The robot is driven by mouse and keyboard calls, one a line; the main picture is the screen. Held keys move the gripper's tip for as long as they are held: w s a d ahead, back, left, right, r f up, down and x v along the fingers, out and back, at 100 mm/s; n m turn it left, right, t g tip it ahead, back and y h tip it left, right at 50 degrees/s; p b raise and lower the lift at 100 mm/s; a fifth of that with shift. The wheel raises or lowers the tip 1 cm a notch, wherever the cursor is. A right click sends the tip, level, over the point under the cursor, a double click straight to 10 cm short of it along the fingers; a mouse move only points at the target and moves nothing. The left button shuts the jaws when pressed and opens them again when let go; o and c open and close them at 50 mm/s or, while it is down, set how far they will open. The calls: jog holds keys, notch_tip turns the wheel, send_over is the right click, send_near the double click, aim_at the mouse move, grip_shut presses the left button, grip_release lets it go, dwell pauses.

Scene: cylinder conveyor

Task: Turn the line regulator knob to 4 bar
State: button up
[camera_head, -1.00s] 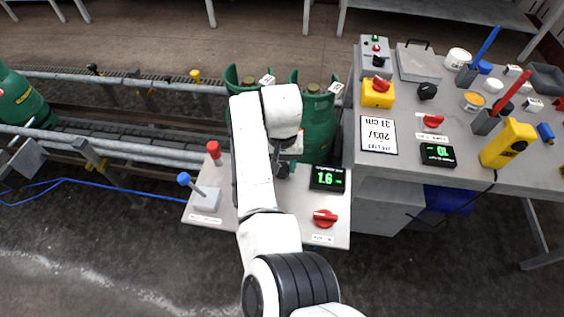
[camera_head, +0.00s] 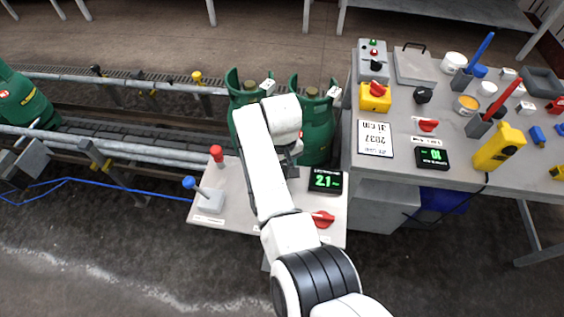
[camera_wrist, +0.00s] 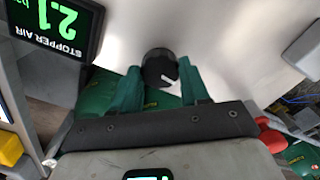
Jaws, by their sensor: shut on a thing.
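The regulator knob (camera_wrist: 155,62) is a round black knob with a white pointer mark, seen in the wrist view on a pale panel. My gripper (camera_wrist: 160,80) has its two fingers on either side of the knob and is shut on it. In the head view my arm hides the knob and most of the gripper. The small black display (camera_head: 326,180) beside it shows green digits reading 2.1; it also shows in the wrist view (camera_wrist: 62,22), labelled "STOPPER AIR".
The pale panel (camera_head: 232,213) also carries a blue-topped lever (camera_head: 190,183), a red-topped lever (camera_head: 216,153) and a red knob (camera_head: 323,219). Green gas cylinders (camera_head: 316,130) stand just behind it. A cluttered grey bench (camera_head: 400,160) is at right, conveyor rails (camera_head: 165,145) at left.

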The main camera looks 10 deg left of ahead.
jog(key=n+p, duration=0.1)
jog(key=n, duration=0.4)
jog(key=shift+r+n+p, duration=0.1)
jog(key=shift+n+p, duration=0.2)
jog(key=shift+p, duration=0.05)
jog(key=shift+n+p, duration=0.3)
jog(key=shift+n, duration=1.9)
jog(key=shift+w, duration=0.1)
jog(key=o, duration=1.1)
jog(key=shift+c, duration=0.2)
notch_tip(320, 180, up, 11)
jog(key=shift+f, duration=0.2)
